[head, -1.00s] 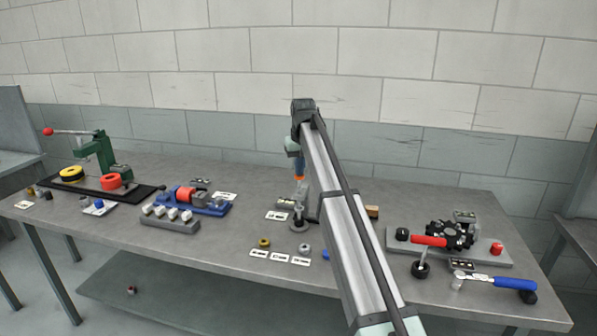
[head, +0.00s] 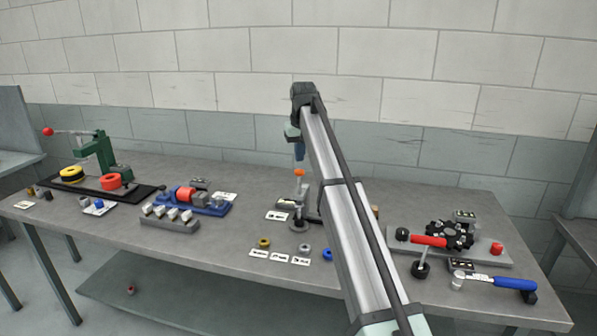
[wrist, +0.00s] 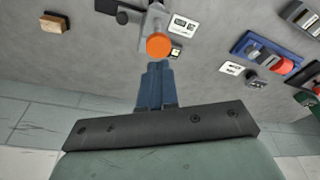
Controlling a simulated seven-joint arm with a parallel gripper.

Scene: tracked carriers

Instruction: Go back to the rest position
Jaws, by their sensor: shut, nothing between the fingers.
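My gripper (head: 299,152) hangs from the end of my arm, over the middle of the table. It is shut and empty. Its blue fingers (wrist: 157,84) are together in the wrist view. Just below the fingertips in the head view stands a small grey post with an orange knob (head: 299,173). The orange knob also shows in the wrist view (wrist: 159,46), just beyond the fingertips and apart from them. My arm hides part of the table to the right of the post.
The grey table (head: 225,255) holds a green press (head: 102,155) at left, a blue fixture with a red cylinder (head: 195,203), a grey block with several pegs (head: 170,224), and rings near the front. Air above is clear.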

